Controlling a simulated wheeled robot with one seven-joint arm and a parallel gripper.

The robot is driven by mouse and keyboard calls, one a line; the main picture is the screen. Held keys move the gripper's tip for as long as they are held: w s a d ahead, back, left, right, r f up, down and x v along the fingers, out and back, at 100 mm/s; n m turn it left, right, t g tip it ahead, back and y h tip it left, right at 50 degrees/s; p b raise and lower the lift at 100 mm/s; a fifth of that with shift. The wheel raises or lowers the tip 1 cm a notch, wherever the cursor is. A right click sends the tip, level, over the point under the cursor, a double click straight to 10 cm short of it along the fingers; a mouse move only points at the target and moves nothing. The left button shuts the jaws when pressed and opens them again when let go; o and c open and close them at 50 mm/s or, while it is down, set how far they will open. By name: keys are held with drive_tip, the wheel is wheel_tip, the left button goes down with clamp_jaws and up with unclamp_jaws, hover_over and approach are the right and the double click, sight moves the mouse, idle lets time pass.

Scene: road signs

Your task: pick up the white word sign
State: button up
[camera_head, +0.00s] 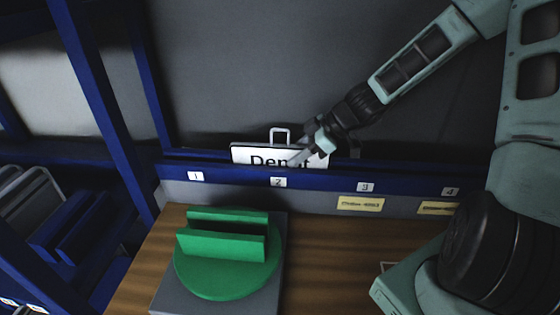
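The white word sign (252,154) stands upright behind the blue rail, above the label 2. My gripper (306,152) reaches in from the right and is in front of the right part of the sign, hiding some letters. The sign's lower edge is hidden by the rail. I cannot tell whether the fingers touch the sign or are open or shut.
The blue rail (225,175) carries number labels 1 to 4. A green slotted round holder (215,275) sits on a grey base on the wooden table (318,270). Blue shelf posts (95,95) and stacked panels (75,225) stand at left. A grey wall is behind.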

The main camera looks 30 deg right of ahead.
clamp_jaws()
